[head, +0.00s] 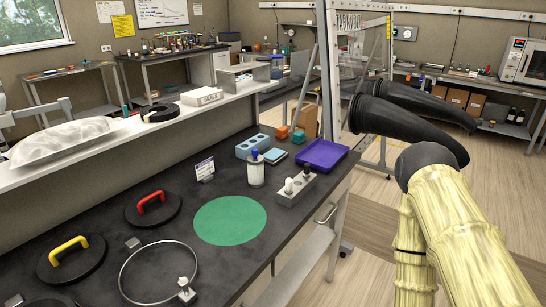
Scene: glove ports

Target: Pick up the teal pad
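A flat, round green-teal pad (230,220) lies on the dark bench top (190,270), with nothing on it. A small light-blue square pad (275,155) lies farther back, beside the blue block with holes (253,146). A small teal block (298,137) sits behind it, near orange blocks (283,132). I cannot tell for certain which is the teal pad; the round one is the largest. My arm, in a cream sleeve, bends at the right of the head view, clear of the bench. My gripper is not in view.
Near the round pad are a metal ring (122,276) with a clamp, a red-handled disc (153,208), a clear jar (256,173) and a grey holder (296,190) with vials. A purple tray (322,155) is at the bench's right end. Black gloves (405,115) project from a clear-fronted enclosure.

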